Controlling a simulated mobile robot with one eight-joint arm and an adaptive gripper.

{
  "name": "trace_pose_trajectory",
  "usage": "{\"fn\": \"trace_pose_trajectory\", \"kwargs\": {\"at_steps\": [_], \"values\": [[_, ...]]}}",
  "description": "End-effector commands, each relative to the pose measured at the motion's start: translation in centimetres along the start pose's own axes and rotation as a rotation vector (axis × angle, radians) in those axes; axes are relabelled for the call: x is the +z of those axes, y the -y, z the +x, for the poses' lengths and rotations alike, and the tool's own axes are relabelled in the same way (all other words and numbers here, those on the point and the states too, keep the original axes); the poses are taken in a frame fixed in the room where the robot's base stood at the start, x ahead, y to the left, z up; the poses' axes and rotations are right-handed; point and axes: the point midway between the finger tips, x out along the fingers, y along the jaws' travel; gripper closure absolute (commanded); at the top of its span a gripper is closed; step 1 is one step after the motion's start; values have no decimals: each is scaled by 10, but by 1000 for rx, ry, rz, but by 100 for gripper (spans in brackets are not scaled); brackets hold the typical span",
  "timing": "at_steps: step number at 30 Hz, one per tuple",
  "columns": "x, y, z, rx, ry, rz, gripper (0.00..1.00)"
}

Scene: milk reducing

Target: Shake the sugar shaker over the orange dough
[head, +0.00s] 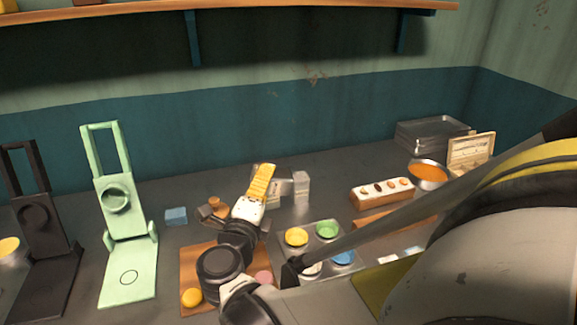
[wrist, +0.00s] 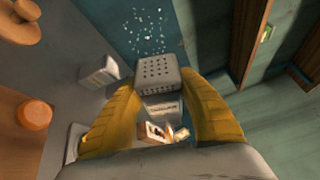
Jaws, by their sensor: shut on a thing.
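My gripper (head: 262,182) has yellow fingers and is raised above the back of the work surface in the head view. In the wrist view, my gripper (wrist: 160,105) is shut on the sugar shaker (wrist: 158,73), a grey block with a perforated face. White specks (wrist: 150,32) show beyond that face. In the head view the shaker is largely hidden behind my fingers. The orange dough (head: 191,297) is a small round piece on the front left of a wooden board (head: 196,265). In the wrist view the orange dough (wrist: 33,115) lies at the left, apart from the shaker.
A pale box (head: 301,187) stands close to the right of my gripper. A tray (head: 318,235) with several coloured cups sits to the right of the board. A pink dough piece (head: 264,279) is on the board. A green press (head: 125,225) stands at the left.

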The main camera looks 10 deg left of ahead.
Motion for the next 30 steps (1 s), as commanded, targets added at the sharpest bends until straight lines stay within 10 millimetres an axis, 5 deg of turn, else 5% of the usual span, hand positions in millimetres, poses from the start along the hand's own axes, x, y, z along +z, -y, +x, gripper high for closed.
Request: {"fn": "trace_pose_trajectory", "kwargs": {"at_steps": [6, 30], "values": [[-1, 29, 5, 62, -69, 289, 92], [-14, 85, 19, 264, -291, 1222, 92]]}}
